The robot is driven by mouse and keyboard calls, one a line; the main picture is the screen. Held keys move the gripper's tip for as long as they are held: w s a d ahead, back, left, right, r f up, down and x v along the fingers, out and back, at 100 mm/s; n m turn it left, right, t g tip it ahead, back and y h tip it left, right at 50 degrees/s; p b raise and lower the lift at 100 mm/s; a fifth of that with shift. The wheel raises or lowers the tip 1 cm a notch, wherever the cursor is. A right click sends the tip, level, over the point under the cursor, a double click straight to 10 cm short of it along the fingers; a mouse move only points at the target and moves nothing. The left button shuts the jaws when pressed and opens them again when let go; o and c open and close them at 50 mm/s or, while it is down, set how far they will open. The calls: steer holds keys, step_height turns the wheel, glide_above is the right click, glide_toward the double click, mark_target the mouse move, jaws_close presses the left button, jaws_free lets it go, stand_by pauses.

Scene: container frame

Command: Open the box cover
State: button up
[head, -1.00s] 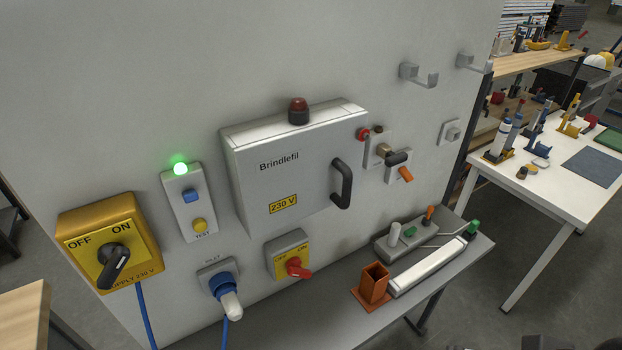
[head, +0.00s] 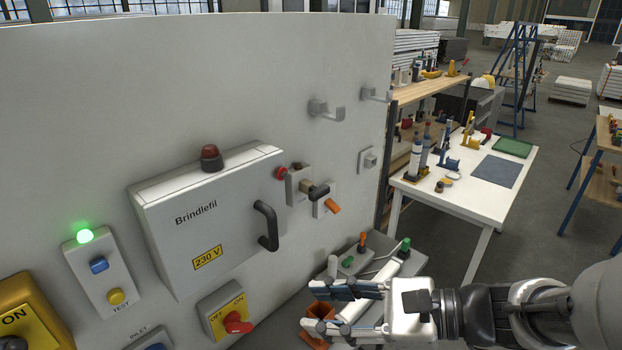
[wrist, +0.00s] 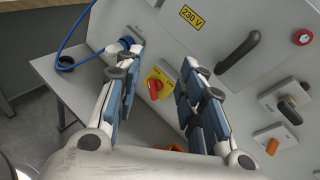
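The grey box labelled "Brindlefil" (head: 205,225) is fixed to the white wall panel, and its cover is shut. A black handle (head: 267,226) stands on the cover's right side; it also shows in the wrist view (wrist: 237,52). A yellow 230 V label is on the cover. A red lamp (head: 210,158) sits on top of the box. My gripper (head: 318,308) is right of and below the box, above the shelf, apart from the handle. In the wrist view its two fingers (wrist: 160,90) are spread wide with nothing between them.
A red rotary switch (head: 237,322) is below the box. A green-lit test unit (head: 100,272) is to the left. An orange holder (head: 318,325) stands below my gripper.

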mark_target(274, 242)
steer(key=w+d+r+m+t+y, duration=0.1)
steer(key=w+d+m+t, duration=0.4)
steer(key=w, duration=0.3)
steer(key=shift+m, duration=0.6)
steer(key=b+x, duration=0.1)
steer(key=x, duration=0.5)
steer(key=b+x, duration=0.1)
steer(key=x, duration=0.5)
steer(key=r+b+x, duration=0.1)
steer(key=x, duration=0.5)
steer(key=shift+a+r, duration=0.1)
steer(key=shift+a, duration=0.1)
jaws_close()
